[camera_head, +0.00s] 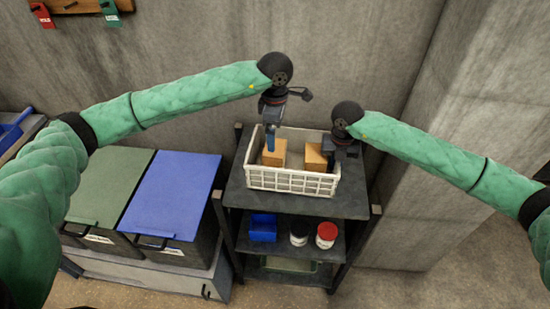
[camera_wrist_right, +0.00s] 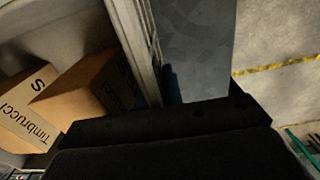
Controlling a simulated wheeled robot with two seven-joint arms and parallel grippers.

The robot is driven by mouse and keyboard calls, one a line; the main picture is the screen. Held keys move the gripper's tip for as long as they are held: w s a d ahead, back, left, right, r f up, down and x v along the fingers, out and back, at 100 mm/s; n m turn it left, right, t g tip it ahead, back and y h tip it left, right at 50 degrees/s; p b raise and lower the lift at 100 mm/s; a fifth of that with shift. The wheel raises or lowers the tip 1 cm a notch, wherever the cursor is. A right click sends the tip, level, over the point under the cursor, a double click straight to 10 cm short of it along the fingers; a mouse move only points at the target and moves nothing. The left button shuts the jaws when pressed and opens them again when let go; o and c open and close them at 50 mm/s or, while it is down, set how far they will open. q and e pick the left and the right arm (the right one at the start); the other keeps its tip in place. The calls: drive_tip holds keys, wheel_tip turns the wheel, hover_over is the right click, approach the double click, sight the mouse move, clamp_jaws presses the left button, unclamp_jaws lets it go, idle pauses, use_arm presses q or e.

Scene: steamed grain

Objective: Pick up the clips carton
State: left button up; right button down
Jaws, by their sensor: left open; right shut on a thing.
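Two brown cartons stand inside a white crate (camera_head: 290,183): a left carton (camera_head: 274,153) and a right carton (camera_head: 315,156). I cannot tell which is the clips carton. In the right wrist view the cartons (camera_wrist_right: 78,92) carry dark print, partly legible as "Timbrucci". My left gripper (camera_head: 270,138) is open, pointing down at the left carton's upper left side; whether it touches is unclear. My right gripper (camera_head: 335,158) is shut on the crate's right wall, which also shows in the right wrist view (camera_wrist_right: 140,45). Its fingertips are hidden.
The crate stands on the top of a dark shelf rack (camera_head: 350,201). A lower shelf holds a blue bin (camera_head: 263,227) and two jars, one red-lidded (camera_head: 326,234). Green-lidded (camera_head: 110,183) and blue-lidded (camera_head: 172,193) boxes stand left. Concrete walls close the back and right.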

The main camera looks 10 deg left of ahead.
sight(275, 155)
use_arm(q)
wheel_tip(275, 155, down, 7)
drive_tip(key=shift+r, duration=0.1)
drive_tip(key=shift+w+a+f, duration=0.1)
drive_tip(key=shift+w+f, duration=0.05)
drive_tip(key=shift+f, duration=1.15)
drive_tip(key=shift+w+f, duration=0.15)
drive_tip(key=shift+f, duration=1.15)
drive_tip(key=shift+c, duration=0.4)
drive_tip(key=c, duration=1.1)
